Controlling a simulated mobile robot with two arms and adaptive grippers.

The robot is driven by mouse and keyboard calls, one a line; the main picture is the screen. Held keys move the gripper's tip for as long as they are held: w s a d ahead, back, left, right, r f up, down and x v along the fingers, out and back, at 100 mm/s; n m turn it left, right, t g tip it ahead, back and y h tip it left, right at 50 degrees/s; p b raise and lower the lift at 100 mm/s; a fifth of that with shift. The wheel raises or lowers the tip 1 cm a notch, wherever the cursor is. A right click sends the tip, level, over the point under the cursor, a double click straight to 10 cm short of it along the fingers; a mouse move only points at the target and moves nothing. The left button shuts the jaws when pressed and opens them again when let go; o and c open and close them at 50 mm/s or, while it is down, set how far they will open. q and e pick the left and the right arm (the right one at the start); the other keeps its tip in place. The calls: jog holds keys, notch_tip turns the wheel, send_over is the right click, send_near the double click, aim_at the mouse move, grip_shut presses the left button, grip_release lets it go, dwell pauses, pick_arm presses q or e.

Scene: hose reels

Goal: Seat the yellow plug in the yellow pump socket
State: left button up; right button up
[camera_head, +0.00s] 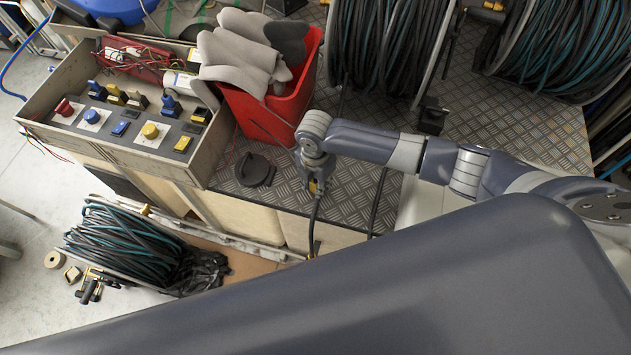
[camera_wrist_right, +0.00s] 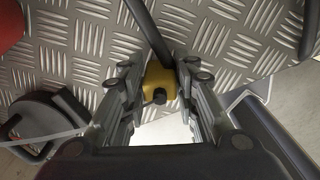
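My right gripper (camera_head: 315,186) points down over the checker-plate deck near its front edge. In the right wrist view its two fingers (camera_wrist_right: 160,88) flank the yellow plug (camera_wrist_right: 160,77) closely and appear shut on it. A dark cable runs from the plug. Only a little of the plug's yellow shows in the head view. A round yellow fitting on a white plate (camera_head: 150,131) sits on the panel at the left, apart from my gripper. It looks like the yellow pump socket, but I cannot read a label. My left gripper is not in view.
The panel box (camera_head: 122,153) also holds red and blue fittings and loose wires. A red bin (camera_head: 273,113) with grey gloves stands between the box and my right gripper. A black round object (camera_head: 254,171) lies on the deck (camera_head: 348,190). Hose reels (camera_head: 385,45) stand behind.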

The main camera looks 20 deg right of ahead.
jog(key=shift+o, duration=0.7)
